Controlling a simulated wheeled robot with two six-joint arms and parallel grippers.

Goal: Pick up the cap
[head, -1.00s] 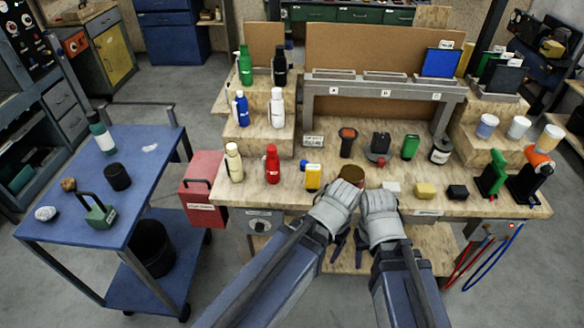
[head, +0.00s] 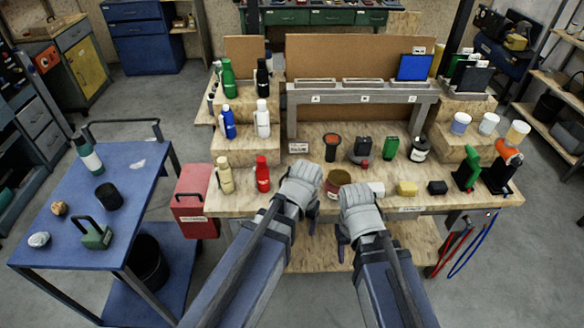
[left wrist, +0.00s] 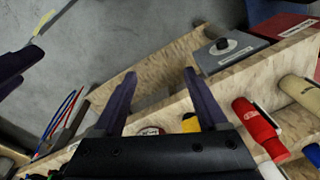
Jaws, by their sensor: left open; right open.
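I cannot tell for sure which item is the cap. A round, brown-topped item (head: 338,181) sits at the bench's front edge, between my two grippers in the head view. In the left wrist view a small round item with a reddish rim (left wrist: 150,131) and a yellow item (left wrist: 190,122) show low between the fingers. My left gripper (head: 314,213) is open and empty at the bench's front edge; its two dark fingers are spread in the left wrist view (left wrist: 160,85). My right gripper (head: 342,239) is open, just right of it, in front of the bench.
A blue cart (head: 130,215) stands at left, a red box (head: 193,200) beside the bench.

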